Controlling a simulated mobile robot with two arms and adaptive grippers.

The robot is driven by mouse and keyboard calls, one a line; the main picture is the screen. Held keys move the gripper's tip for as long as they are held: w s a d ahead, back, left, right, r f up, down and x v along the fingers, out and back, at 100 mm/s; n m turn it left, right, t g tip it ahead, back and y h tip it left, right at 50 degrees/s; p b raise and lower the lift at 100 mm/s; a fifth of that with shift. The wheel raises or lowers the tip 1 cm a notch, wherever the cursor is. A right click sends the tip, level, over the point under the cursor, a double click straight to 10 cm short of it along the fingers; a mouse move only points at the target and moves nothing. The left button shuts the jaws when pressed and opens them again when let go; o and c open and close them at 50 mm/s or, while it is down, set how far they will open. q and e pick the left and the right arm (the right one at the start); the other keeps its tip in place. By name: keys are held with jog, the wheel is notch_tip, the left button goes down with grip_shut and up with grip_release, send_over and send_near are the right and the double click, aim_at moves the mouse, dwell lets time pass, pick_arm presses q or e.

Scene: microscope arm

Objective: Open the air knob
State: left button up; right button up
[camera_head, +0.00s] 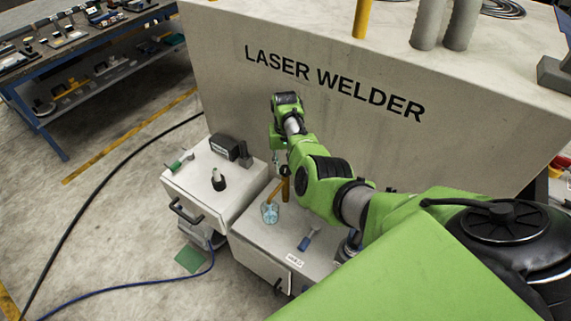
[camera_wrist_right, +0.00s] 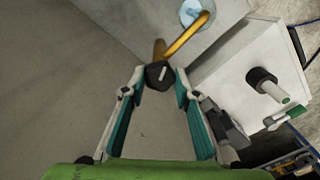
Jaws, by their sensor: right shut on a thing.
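A black knob with a white mark on its face, which I take for the air knob (camera_wrist_right: 160,76), sits at the end of a yellow pipe (camera_wrist_right: 188,36). The yellow pipe also shows in the head view (camera_head: 285,189), just below my gripper. My right gripper (camera_head: 282,165) reaches in front of the laser welder's wall. In the right wrist view its two fingertips (camera_wrist_right: 159,82) are on either side of the knob, shut on it. In the head view the knob is small and partly covered by the gripper. My left gripper is not in view.
The laser welder (camera_head: 225,75) stands behind my arm. A white cabinet (camera_head: 188,190) with a black knob (camera_head: 218,180) and a green-handled lever is to the left. A clear bluish cup (camera_head: 270,212) is under the pipe. Hoses lie on the floor.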

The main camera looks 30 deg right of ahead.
aim_at(286, 168)
jog(key=shift+n, duration=0.6)
jog(key=o, duration=1.1)
notch_tip(286, 168, up, 12)
dwell(0.4)
